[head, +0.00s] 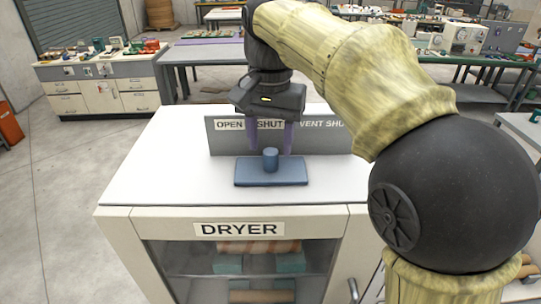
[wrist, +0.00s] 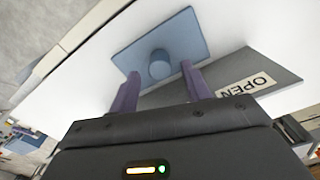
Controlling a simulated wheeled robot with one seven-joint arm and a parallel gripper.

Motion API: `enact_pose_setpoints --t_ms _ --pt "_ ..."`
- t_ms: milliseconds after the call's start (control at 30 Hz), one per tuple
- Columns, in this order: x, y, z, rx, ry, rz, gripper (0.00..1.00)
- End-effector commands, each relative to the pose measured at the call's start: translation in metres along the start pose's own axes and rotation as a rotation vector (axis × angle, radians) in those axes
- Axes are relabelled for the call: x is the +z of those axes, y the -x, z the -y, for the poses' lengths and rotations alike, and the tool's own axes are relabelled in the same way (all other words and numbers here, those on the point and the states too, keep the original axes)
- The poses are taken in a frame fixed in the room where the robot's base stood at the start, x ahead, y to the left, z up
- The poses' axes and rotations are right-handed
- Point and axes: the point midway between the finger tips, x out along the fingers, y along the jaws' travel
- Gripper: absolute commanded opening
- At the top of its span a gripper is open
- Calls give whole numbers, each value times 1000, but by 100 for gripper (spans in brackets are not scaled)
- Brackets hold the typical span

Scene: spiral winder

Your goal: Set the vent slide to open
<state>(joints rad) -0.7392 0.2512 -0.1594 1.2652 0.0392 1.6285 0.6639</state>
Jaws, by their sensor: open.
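The vent slide is a flat blue plate (head: 250,176) with an upright round blue knob (head: 271,160), on the white top of the dryer (head: 150,180). The knob stands in front of the SHUT label (head: 270,124); the OPEN label (head: 230,124) is to its left. My gripper (head: 270,148) points down at the knob, its two purple fingers apart and empty. In the wrist view the plate (wrist: 185,38) and knob (wrist: 159,58) lie just beyond the fingertips (wrist: 160,70), with the knob lined up between them. Whether the fingers touch the knob cannot be told.
A grey upright panel (head: 222,142) stands close behind the slide and partly behind my fingers; its right side reads VENT SHUT, partly hidden by my arm. The dryer top is clear left of the slide. Workbenches (head: 100,72) stand farther back.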

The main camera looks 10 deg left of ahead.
Motion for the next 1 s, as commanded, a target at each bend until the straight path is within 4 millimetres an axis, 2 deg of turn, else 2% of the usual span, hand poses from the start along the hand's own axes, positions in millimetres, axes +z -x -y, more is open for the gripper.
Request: enact_pose_setpoints --t_ms 100,300,633,867,1000 --pt "1 -16 -1 2 0 3 48" --pt "0 -35 0 0 0 1 48" --pt "0 -38 0 -1 0 -1 48" --pt "0 -38 0 -1 -1 0 3" --pt "0 -38 0 0 -1 0 0"
